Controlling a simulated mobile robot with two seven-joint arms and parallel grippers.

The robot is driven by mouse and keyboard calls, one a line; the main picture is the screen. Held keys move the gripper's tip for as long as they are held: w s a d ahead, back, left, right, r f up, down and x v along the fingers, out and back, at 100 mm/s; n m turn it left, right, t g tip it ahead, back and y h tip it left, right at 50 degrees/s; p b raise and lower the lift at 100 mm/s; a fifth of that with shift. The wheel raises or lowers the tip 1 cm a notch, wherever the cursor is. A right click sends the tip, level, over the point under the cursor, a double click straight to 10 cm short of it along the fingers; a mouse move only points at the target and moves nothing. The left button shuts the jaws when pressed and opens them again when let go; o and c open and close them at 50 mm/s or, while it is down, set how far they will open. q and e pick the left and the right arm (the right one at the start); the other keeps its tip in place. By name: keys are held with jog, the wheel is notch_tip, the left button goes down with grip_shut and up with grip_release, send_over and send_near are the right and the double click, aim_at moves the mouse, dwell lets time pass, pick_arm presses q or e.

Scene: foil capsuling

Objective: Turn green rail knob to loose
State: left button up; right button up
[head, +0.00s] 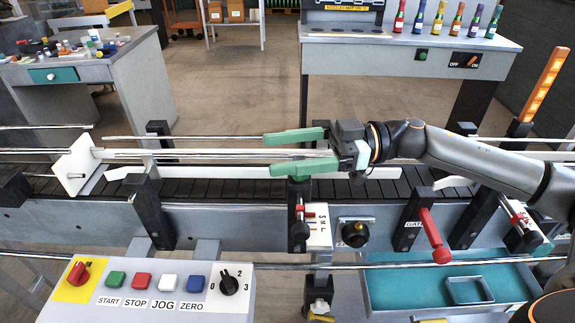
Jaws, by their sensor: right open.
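My right gripper (270,153) reaches in from the right over the conveyor. Its two green fingers point left and are apart, with guide rails showing between and around them; nothing is held. Below it, a black rail post (298,236) carries a small red-and-black fitting and a scale plate (319,226). At the right, a slanted rod on a rail post has a red part and a teal-green end (541,246); I cannot tell for sure whether this is the green rail knob. The gripper is well to the left of it. My left gripper is not in view.
A button panel (150,301) is at the lower left, a teal tray (395,289) at the lower right. A white plate (78,167) stands on the left rails.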

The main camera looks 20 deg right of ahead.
jog(key=s+a+r+b, duration=0.1)
jog(key=s+a+r, duration=0.2)
jog(key=s, duration=0.4)
jog(key=shift+r, duration=0.1)
